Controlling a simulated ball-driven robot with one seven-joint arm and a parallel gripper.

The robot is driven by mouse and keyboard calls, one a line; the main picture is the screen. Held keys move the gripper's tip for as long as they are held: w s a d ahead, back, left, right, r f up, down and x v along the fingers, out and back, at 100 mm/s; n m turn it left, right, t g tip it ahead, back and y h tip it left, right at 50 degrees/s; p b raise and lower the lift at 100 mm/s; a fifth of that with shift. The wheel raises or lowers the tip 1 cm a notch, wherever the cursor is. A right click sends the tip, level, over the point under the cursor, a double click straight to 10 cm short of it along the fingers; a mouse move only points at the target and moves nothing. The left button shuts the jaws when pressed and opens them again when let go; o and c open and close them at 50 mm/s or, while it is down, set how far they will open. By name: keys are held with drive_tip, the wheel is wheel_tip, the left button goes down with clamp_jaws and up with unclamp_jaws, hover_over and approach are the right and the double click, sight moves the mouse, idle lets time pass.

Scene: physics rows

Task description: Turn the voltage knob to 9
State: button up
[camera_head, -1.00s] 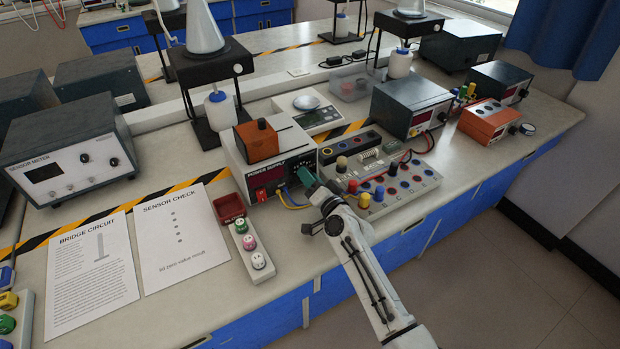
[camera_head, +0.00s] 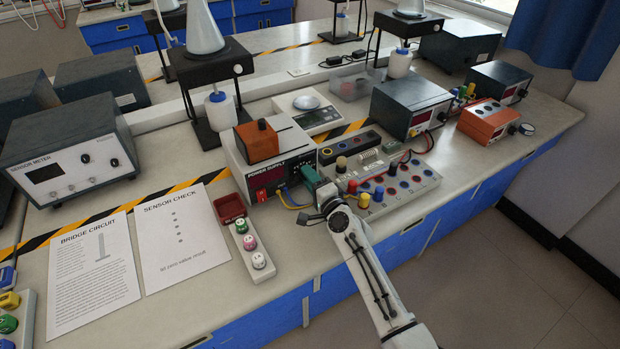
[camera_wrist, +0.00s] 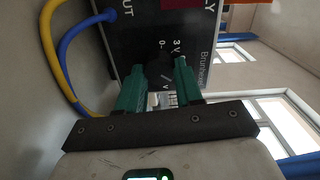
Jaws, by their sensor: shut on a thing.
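The power supply (camera_head: 268,176) is a white box with a dark front panel and a red switch at its left. In the wrist view its panel (camera_wrist: 205,32) shows printed marks such as "3 V" and "0" around the black voltage knob (camera_wrist: 160,66). My gripper (camera_wrist: 159,78) has its green fingers on both sides of the knob, shut on it. In the head view my gripper (camera_head: 309,175) is at the right part of the front panel and covers the knob there. The knob's pointer and exact setting cannot be read.
Yellow and blue cables (camera_wrist: 62,45) run from the panel left of the knob. A board with coloured knobs (camera_head: 395,190) stands close to the right of my gripper. A strip with three round knobs (camera_head: 248,245) and paper sheets (camera_head: 180,238) lie to the left.

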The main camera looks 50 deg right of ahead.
idle(0.3)
drive_tip(key=o, duration=1)
drive_tip(key=shift+o, duration=0.2)
drive_tip(key=b+v, duration=0.1)
drive_tip(key=v, duration=1)
drive_tip(key=shift+w, duration=0.1)
